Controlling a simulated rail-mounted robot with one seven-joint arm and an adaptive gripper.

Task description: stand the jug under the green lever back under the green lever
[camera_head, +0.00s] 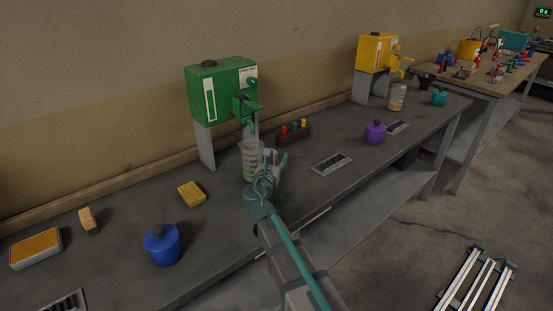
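The clear jug (250,165) with green markings stands upright on the dark bench below the green drum (222,88). The green lever (247,104) and its spout are on the drum's front, just above the jug. My gripper (277,156) is at the jug's right front side, with its fingers apart. The gripper partly covers the jug's lower right side. I cannot tell whether a finger touches the jug or its handle. A green stain (284,199) lies on the bench right of my wrist.
A rack with coloured caps (291,135) stands behind my gripper. A drain grate (330,163) and a purple can (375,132) are to the right. A yellow sponge (191,194) and blue can (162,245) are left. A yellow drum (376,52) and orange-marked jug (397,97) stand farther right.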

